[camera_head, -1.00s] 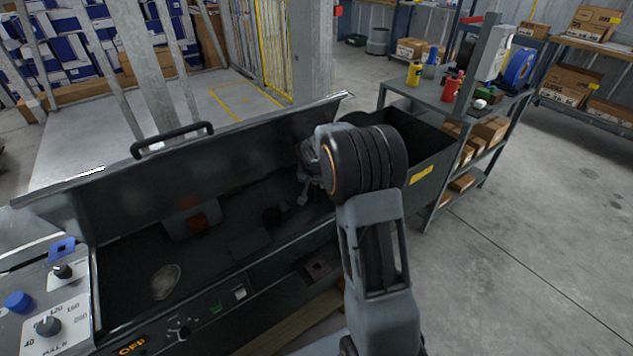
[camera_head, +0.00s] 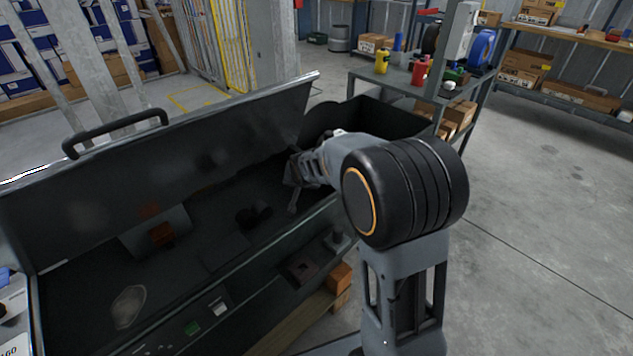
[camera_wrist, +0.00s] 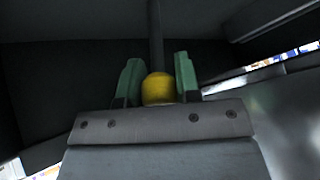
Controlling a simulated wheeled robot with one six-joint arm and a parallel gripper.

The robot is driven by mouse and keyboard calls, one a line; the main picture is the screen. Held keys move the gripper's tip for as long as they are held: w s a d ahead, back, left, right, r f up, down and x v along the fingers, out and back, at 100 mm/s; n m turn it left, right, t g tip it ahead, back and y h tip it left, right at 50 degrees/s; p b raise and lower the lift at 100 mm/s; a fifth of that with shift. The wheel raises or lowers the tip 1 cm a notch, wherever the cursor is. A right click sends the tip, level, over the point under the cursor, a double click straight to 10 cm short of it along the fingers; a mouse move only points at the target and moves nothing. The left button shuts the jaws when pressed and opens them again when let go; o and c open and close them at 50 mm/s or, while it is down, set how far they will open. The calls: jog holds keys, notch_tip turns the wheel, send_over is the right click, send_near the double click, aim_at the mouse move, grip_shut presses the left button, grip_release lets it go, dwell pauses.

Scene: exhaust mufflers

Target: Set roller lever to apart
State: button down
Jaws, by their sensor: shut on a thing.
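The roller lever shows in the wrist view as a yellow ball knob (camera_wrist: 158,89) with a dark rod (camera_wrist: 156,38) running up behind it. My gripper (camera_wrist: 158,82) has its two green fingers on either side of the knob and is shut on it. In the head view my gripper (camera_head: 293,172) is inside the dark open machine (camera_head: 215,205), towards its right end. The knob cannot be made out there. The rollers are not clearly visible, so I cannot tell whether they are apart.
The machine's raised lid (camera_head: 215,150) with a black handle (camera_head: 115,132) stands behind the dark interior. A grey shelf bench (camera_head: 400,82) with bottles and boxes stands at the back right. The floor (camera_head: 545,215) on the right is clear.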

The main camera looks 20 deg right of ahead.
dwell(0.3)
jog(key=c, duration=0.8)
grip_release()
jog(key=p+v, duration=0.4)
jog(key=v, duration=1)
jog(key=shift+f, duration=0.1)
